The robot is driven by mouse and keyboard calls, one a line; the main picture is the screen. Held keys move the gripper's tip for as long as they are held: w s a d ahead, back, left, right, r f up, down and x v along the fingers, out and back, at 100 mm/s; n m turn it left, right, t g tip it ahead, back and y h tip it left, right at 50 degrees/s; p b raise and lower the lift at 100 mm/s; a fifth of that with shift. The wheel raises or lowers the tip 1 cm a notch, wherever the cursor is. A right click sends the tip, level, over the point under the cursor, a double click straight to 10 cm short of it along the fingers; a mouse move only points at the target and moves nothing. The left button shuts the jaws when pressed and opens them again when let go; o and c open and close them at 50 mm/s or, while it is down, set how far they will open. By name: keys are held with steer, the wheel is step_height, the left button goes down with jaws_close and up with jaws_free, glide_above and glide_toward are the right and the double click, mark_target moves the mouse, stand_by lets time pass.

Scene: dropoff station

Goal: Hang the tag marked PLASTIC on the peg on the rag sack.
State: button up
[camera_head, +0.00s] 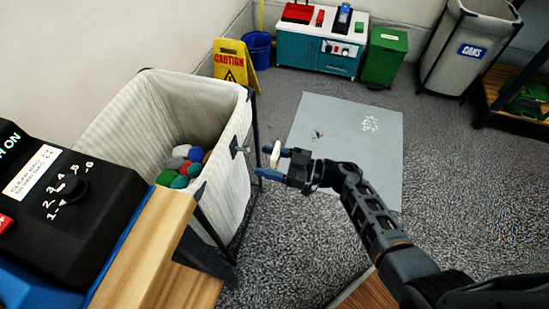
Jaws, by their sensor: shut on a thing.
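The rag sack (228,170) is a tall white fabric bin in a dark frame at left centre, with several balled rags in red, green, blue and grey inside. A dark peg (238,150) sticks out from its right side near the rim. My gripper (271,162) has blue fingertips and is shut on a small pale tag (275,153), just right of the peg. The tag looks apart from the peg, but the depth between them is hard to judge. The tag is seen nearly edge-on and no marking on it can be read.
A wooden bench (150,245) with a black dial panel (70,185) stands at the left front. A yellow caution sign (236,65) stands behind the sack. A grey mat (345,125) lies on open floor. A CANS bin (465,55) stands at the back right.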

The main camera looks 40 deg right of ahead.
steer(key=shift+f+b+x, duration=0.2)
steer(key=shift+b+x, duration=0.9)
steer(key=shift+x, duration=0.9)
steer(key=shift+f+b+x, duration=0.25)
steer(key=shift+b+x, duration=0.8)
steer(key=shift+x, duration=1)
steer(key=shift+w+a+f, duration=0.2)
steer(key=shift+w+f, duration=0.2)
steer(key=shift+w, duration=0.15)
steer(key=shift+f, duration=0.1)
steer(key=o, duration=1.2)
steer(key=shift+d, duration=0.1)
glide_toward(228, 154)
steer(key=shift+s+d+p, duration=0.1)
steer(key=shift+s+p, duration=0.35)
steer(key=shift+s, duration=0.1)
steer(key=shift+s, duration=0.1)
